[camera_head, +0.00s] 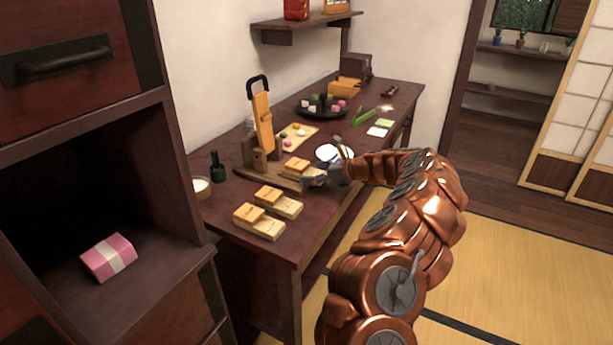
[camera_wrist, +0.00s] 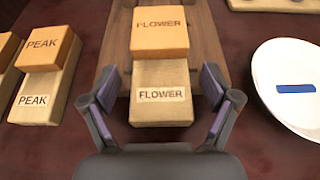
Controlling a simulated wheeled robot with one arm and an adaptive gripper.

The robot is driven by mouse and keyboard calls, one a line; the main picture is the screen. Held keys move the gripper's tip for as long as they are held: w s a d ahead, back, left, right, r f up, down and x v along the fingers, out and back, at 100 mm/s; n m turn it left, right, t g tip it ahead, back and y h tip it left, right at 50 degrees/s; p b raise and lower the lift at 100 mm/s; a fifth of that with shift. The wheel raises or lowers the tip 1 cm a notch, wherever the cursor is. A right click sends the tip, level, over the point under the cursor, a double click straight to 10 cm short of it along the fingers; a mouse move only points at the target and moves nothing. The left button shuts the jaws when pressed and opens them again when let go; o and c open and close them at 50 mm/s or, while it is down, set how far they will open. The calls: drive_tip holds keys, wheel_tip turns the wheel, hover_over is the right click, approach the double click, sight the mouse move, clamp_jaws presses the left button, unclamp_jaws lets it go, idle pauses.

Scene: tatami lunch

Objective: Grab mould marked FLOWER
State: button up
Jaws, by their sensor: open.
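The wooden mould marked FLOWER (camera_wrist: 161,75) shows in the wrist view, a darker upper block on a paler base, both lettered FLOWER. No clear contact shows. In the head view my gripper (camera_head: 316,178) is beside the mould, its fingers hard to make out.
A mould marked PEAK (camera_wrist: 42,85) lies left of FLOWER, with another block at the picture's edge. A white plate (camera_wrist: 265,85) with a blue mark is close on the right. In the head view a wooden press (camera_head: 263,122) stands behind, and a dark bottle (camera_head: 218,168) is left.

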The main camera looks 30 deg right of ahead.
drive_tip(key=c, duration=1.3)
